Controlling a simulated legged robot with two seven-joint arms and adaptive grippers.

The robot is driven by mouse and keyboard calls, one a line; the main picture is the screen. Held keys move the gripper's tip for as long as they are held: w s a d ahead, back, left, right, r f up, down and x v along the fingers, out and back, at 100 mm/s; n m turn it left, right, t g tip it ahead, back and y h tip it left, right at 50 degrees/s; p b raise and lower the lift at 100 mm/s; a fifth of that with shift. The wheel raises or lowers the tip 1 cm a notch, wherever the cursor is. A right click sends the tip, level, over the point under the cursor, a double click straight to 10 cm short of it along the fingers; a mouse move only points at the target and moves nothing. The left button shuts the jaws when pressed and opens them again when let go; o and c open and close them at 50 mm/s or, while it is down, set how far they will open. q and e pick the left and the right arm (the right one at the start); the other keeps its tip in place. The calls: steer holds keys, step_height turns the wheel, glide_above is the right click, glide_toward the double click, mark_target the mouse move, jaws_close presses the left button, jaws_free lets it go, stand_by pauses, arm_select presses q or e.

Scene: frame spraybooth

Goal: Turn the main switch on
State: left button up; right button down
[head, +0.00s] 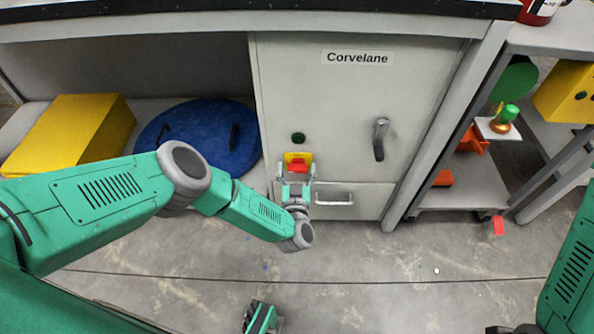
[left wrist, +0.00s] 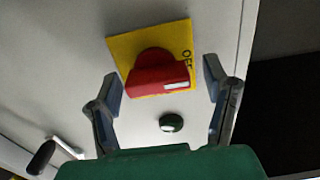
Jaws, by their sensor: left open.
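The main switch is a red rotary knob (head: 298,166) on a yellow plate (head: 293,157), on the front of the grey Corvelane cabinet (head: 335,90). In the left wrist view the knob (left wrist: 155,73) fills the middle, and its white mark sits near the word OFF on the yellow plate (left wrist: 122,45). My left gripper (head: 297,172) is open in front of the switch. In the left wrist view its two fingers (left wrist: 161,85) stand apart, one on each side of the knob, with visible gaps; I see no contact. My right gripper is not clearly in view.
A green button (head: 298,138) is just above the switch in the head view. A lever handle (head: 380,139) is to its right, and a drawer handle (head: 334,198) is below. A yellow box (head: 70,135) and blue disc (head: 200,140) lie on the left shelf.

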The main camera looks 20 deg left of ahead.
arm_select(q)
steer(key=shift+w+d, duration=0.1)
steer(key=shift+d, duration=0.05)
steer(key=c, duration=1.2)
steer(key=shift+o, duration=0.2)
